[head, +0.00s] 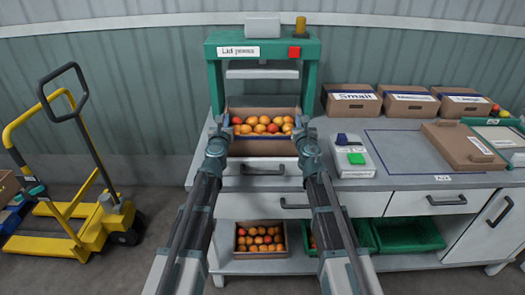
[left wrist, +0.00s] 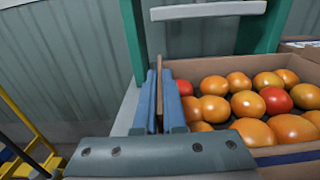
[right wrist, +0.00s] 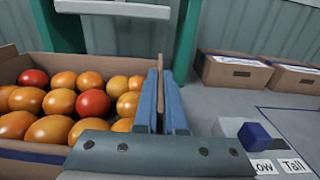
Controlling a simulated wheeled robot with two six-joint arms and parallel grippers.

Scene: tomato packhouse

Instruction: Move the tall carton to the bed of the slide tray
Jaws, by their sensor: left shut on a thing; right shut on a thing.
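An open brown carton (head: 256,148) full of orange and red tomatoes is at the green lid press, at the left end of the counter. My left gripper (head: 217,147) is shut on its left side wall, also seen in the left wrist view (left wrist: 160,100). My right gripper (head: 309,148) is shut on its right side wall, also seen in the right wrist view (right wrist: 160,100). The carton looks level; I cannot tell whether its base touches anything. I cannot clearly make out which part is the slide tray.
The lid press (head: 215,85) rises behind the carton. A switch box (head: 352,170) with a green button stands to the right. Labelled boxes (head: 350,105) line the back, and a brown lid (head: 452,150) lies farther right. Another tomato carton (head: 242,252) is on the lower shelf. A yellow pallet jack (head: 85,240) stands left.

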